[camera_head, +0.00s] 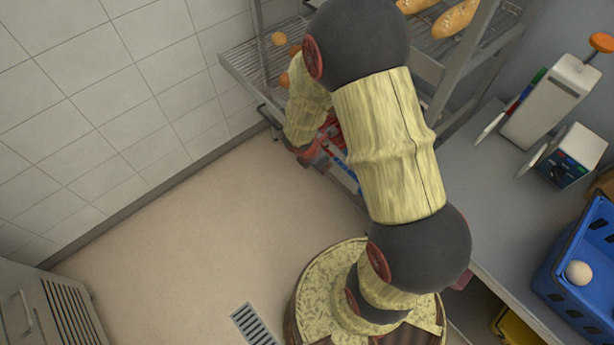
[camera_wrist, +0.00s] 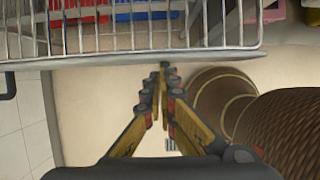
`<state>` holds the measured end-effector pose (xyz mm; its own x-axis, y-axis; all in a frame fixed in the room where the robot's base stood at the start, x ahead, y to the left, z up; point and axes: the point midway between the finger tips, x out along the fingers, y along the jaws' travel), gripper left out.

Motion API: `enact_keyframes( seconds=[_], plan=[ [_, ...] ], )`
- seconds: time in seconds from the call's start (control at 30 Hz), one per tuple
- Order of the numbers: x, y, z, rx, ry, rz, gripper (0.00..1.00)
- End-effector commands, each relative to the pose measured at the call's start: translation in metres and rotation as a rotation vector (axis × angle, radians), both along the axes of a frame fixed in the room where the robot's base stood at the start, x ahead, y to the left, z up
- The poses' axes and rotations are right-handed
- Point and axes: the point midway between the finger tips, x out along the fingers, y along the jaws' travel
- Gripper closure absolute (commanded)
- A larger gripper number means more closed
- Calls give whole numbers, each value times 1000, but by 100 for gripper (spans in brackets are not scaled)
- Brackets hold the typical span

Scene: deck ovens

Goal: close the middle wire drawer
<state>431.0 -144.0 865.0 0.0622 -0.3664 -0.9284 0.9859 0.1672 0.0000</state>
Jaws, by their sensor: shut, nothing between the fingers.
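In the wrist view a wire drawer (camera_wrist: 120,61) spans the top of the picture, its grey front rim running across. I cannot tell for sure whether it is the middle one. My gripper (camera_wrist: 163,75) is shut and empty, its fingertips close to that rim. Contact cannot be made out. In the head view a wire drawer (camera_head: 237,70) sticks out from the rack towards the left wall, holding a few round brown buns (camera_head: 279,39). My arm hides much of the rack there, and only part of my gripper (camera_head: 308,160) shows below the drawer.
Blue and red items (camera_wrist: 140,10) show behind the wires. Loaves (camera_head: 455,18) lie higher on the rack. A grey counter (camera_head: 480,200) at right carries white appliances (camera_head: 550,105) and a blue crate (camera_head: 565,285). The tiled wall stands left; open floor (camera_head: 190,235) lies between.

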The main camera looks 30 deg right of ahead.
Motion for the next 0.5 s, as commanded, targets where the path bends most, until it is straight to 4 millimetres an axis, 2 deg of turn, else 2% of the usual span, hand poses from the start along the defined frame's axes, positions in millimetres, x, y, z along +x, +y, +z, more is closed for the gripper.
enact_keyframes(
  seconds=[0.03,0.1,0.5],
  plan=[
    [1,-16,2,0,0,-9,100],
    [5,-36,2,-1,1,-8,100],
    [23,-144,3,0,2,-6,100]
  ],
)
